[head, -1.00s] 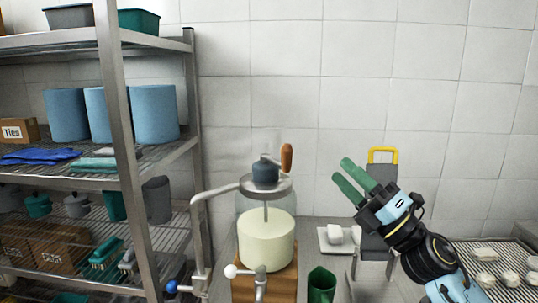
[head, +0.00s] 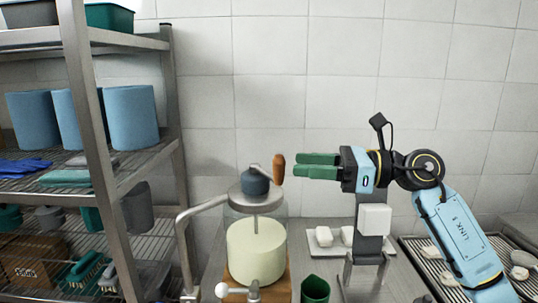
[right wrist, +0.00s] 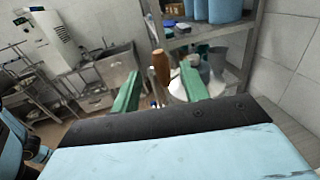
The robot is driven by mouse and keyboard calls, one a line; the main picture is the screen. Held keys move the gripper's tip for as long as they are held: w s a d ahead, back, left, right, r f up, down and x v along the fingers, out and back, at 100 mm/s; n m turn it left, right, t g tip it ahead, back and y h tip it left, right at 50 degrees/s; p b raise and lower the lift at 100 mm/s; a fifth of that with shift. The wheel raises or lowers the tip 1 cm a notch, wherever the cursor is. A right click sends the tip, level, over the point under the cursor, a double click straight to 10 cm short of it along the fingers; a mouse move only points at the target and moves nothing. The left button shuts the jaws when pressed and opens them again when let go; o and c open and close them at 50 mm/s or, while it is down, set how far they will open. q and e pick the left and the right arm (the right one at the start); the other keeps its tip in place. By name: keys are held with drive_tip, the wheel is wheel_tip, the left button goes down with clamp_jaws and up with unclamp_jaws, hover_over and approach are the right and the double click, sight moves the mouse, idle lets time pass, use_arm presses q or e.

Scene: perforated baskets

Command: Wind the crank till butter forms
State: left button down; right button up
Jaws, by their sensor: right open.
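The butter churn is a glass jar (head: 256,250) of pale cream liquid on a wooden base, with a metal lid and a dark blue gear housing (head: 254,182). Its crank has an upright brown wooden handle (head: 279,168). My right gripper (head: 298,167) is open, its green fingers pointing left with their tips just right of the handle. In the right wrist view the handle (right wrist: 161,67) shows between the two open green fingers, beyond their tips or near them; I cannot tell the exact gap. No contact is visible. My left gripper is not in view.
A metal shelf (head: 110,110) with blue rolls and tubs stands at left. A bent metal pipe (head: 183,228) rises beside the jar. A green cup (head: 315,289) stands at the jar's right. A white tray (head: 323,252) and a wire rack (head: 428,270) with pale lumps lie farther right.

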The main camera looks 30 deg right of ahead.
drive_tip(key=p+x, duration=0.2)
drive_tip(key=x, duration=0.5)
drive_tip(key=shift+w+a, duration=0.25)
drive_tip(key=shift+c, duration=0.3)
clamp_jaws()
